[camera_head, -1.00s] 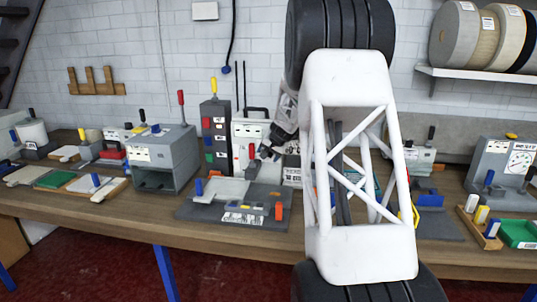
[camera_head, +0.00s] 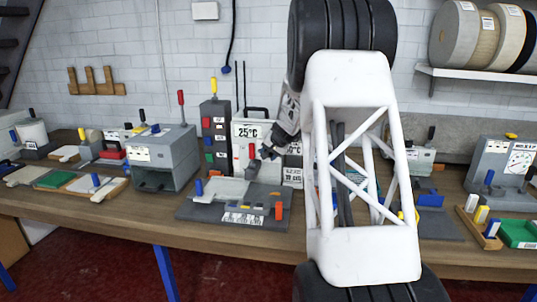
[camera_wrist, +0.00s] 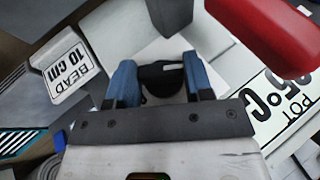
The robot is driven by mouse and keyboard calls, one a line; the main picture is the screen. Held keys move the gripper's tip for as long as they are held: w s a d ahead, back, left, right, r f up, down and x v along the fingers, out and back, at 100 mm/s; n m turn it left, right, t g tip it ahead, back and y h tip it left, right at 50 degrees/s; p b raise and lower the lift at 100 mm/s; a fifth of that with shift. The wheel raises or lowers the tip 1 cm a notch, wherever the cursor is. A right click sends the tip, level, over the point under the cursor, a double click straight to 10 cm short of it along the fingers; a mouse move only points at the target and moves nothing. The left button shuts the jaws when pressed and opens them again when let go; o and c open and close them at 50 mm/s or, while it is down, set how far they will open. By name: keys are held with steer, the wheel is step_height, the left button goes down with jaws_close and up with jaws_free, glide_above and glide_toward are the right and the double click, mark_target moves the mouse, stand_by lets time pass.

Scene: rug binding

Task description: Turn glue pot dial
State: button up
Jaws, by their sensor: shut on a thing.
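The glue pot (camera_head: 243,143) is a white box with a "25°C" label at the back of the bench, left of my arm. The label also shows upside down at the right of the wrist view (camera_wrist: 285,105). My gripper (camera_wrist: 160,82) has its two blue fingers shut on a dark round dial (camera_wrist: 162,72) in the wrist view. In the head view my gripper (camera_head: 266,152) reaches the pot's front, and the dial is too small and covered to make out. A red-knobbed lever (camera_wrist: 262,35) stands close by the fingers.
A "BEAD 10 CM" label (camera_wrist: 70,70) lies left of the fingers. A grey fixture (camera_head: 225,212) with blue and orange handles sits in front of the pot. A dark tower (camera_head: 215,140) with coloured knobs stands to its left.

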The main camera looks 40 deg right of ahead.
steer(key=shift+s+d+f+m+t+y, duration=0.1)
steer(key=shift+m+t+y, duration=0.2)
steer(key=shift+t+y, duration=0.55)
steer(key=shift+s+f+m+t+y, duration=0.1)
steer(key=shift+m+t+y, duration=0.2)
steer(key=shift+t+y, duration=0.55)
steer(key=shift+t, duration=0.5)
steer(key=o, duration=0.9)
steer(key=shift+r, duration=0.1)
steer(key=v, duration=0.7)
steer(key=shift+s+d+r, duration=0.1)
steer(key=shift+s+r, duration=0.1)
steer(key=shift+s, duration=0.1)
